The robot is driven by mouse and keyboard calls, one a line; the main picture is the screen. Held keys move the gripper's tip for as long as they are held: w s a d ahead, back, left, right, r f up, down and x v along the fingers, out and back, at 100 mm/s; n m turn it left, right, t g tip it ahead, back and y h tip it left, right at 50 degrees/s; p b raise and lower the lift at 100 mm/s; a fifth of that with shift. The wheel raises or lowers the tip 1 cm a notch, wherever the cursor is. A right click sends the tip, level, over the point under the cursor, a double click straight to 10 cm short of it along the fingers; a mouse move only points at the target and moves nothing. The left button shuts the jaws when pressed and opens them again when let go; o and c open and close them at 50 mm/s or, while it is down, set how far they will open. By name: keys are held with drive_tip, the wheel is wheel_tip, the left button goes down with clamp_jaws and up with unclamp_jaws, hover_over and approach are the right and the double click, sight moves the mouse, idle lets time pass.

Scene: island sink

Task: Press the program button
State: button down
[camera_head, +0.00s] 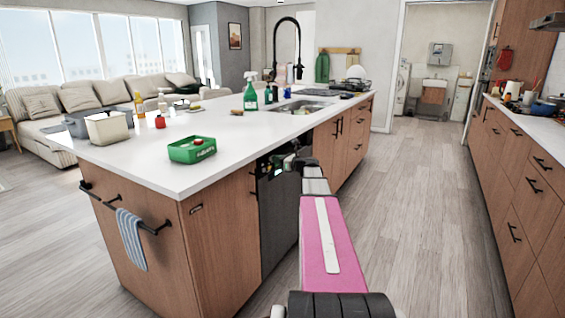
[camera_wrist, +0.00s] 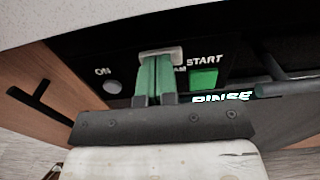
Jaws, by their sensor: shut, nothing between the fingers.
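The dishwasher (camera_head: 279,215) is a dark panel built into the side of the island, and its black control strip shows in the wrist view. A pale rectangular button (camera_wrist: 176,50) sits between ON and START, above a label ending in "AM", the rest of which is hidden. My gripper (camera_wrist: 155,62) is shut and empty, its green fingers pointing at this pale button. The fingertips overlap it in the picture; whether they touch or press it I cannot tell. In the head view my gripper (camera_head: 284,164) is at the top of the dishwasher, partly hidden by my arm.
A grey round ON button (camera_wrist: 113,87) is left of the fingers and a green START button (camera_wrist: 204,79) is right. Lit text "RINSE" (camera_wrist: 222,97) shows below START. The countertop edge (camera_wrist: 70,25) overhangs above. The aisle floor (camera_head: 410,220) is clear.

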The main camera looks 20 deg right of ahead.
drive_tip(key=shift+w, duration=0.1)
drive_tip(key=shift+x, duration=0.85)
drive_tip(key=v, duration=1.4)
drive_tip(key=shift+s+d, duration=0.25)
drive_tip(key=shift+s, duration=0.1)
